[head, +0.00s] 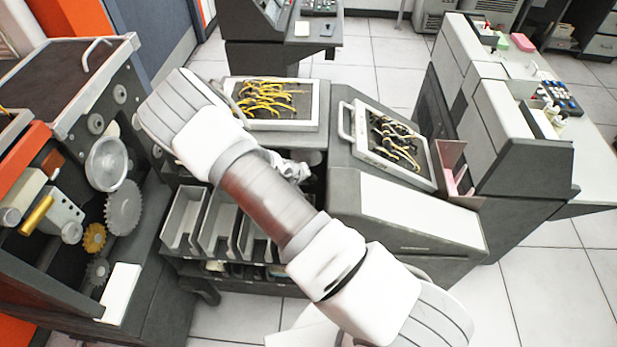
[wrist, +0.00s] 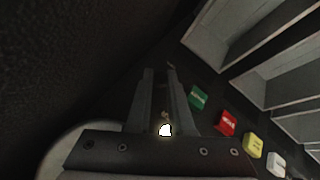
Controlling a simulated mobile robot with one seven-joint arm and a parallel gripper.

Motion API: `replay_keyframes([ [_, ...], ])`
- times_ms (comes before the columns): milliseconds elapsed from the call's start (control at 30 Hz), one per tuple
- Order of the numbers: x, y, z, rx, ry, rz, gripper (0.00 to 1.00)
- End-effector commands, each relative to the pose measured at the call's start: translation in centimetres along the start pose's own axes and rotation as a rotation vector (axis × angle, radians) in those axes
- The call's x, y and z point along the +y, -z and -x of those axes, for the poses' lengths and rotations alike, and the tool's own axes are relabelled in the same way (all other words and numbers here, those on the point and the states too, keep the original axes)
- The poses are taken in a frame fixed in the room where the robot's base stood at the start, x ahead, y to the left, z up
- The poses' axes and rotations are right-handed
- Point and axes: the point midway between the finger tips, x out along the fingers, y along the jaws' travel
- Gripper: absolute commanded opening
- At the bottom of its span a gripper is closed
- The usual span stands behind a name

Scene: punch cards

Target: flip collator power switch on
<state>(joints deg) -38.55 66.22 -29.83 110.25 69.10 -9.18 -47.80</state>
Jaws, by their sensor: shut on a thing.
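The collator (head: 410,222) is the dark grey machine at the centre, with card pockets on its left side. In the wrist view my gripper (wrist: 160,72) reaches down to its dark control panel. The fingers are close together around a small metal switch lever (wrist: 165,116), with a bright white spot just below it. I cannot tell which way the lever is tilted. A row of green (wrist: 198,97), red (wrist: 227,122), yellow (wrist: 253,145) and white (wrist: 277,164) buttons runs right of the fingers. In the head view my arm hides the control panel.
Grey card pockets (head: 220,222) lie beside the panel. Two wired plugboards (head: 316,117) sit on top. A geared machine (head: 122,205) stands close at left, and a grey machine (head: 523,160) at right. A dark surface (wrist: 60,60) fills the wrist view's left. Floor is free at lower right.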

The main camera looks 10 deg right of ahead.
Motion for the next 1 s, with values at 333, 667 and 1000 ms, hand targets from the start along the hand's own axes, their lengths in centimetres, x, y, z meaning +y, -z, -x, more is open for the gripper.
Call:
replay_keyframes([
  [333, 0.0, 0.1, 0.0, 0.001, 0.000, 0.000, 0.34],
  [667, 0.0, 0.0, 0.0, 0.001, 0.000, 0.000, 0.45],
  [1000, -0.1, 0.1, 3.2, 0.003, 0.001, 0.003, 0.45],
])
